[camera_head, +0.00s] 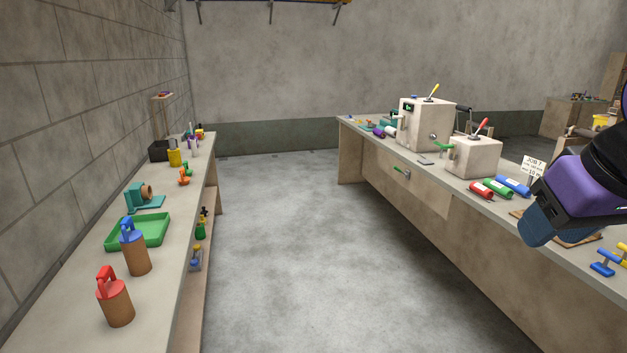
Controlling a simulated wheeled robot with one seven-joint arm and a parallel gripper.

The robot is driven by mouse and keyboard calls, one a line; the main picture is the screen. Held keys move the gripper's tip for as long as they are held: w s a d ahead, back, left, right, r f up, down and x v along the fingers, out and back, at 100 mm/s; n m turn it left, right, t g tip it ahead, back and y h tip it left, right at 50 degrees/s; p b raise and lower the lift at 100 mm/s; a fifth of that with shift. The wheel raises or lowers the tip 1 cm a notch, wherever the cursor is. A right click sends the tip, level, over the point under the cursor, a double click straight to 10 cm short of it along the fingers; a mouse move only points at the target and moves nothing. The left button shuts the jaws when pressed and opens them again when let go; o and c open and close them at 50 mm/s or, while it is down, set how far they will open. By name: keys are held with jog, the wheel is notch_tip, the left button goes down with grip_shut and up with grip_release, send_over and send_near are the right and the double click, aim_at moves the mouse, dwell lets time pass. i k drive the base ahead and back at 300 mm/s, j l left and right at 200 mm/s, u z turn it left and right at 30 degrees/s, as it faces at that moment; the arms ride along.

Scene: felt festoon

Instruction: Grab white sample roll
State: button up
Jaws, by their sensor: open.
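A small whitish roll (390,131) lies at the far end of the right-hand bench, beside a purple roll (379,132) and left of a large cream machine (427,122). It is small in view, and I cannot be sure it is the white sample roll. My gripper (540,230) is at the right edge, purple with a blue textured end, over the near part of the right-hand bench. It is open, far from the whitish roll, with nothing seen in it.
Red, green and blue rolls (513,186) lie by a smaller cream machine (473,157) on the right-hand bench (440,185). The left bench (65,300) holds a green tray (152,217) and brown cylinders with red and blue handles (116,303). The grey floor between is clear.

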aim_at(392, 131)
jog(key=i, duration=0.9)
jog(key=i+z, duration=0.1)
jog(key=i, duration=0.8)
jog(key=i+j, duration=0.15)
jog(key=i, duration=0.75)
jog(key=i+j, duration=0.1)
jog(key=i, duration=0.8)
jog(key=i+j+z, duration=0.1)
jog(key=i+z, duration=0.25)
jog(key=i+j+z, duration=0.35)
jog(key=i, duration=0.2)
jog(key=i+j+z, duration=0.35)
jog(key=i+j, duration=0.25)
jog(key=i+j+z, duration=0.1)
jog(key=j, duration=0.35)
jog(key=i+j, duration=0.3)
jog(key=i+j+z, duration=0.1)
jog(key=i+j, duration=0.15)
jog(key=j, duration=0.2)
jog(key=i+j+z, duration=0.2)
jog(key=i+j, duration=0.65)
jog(key=i, duration=0.15)
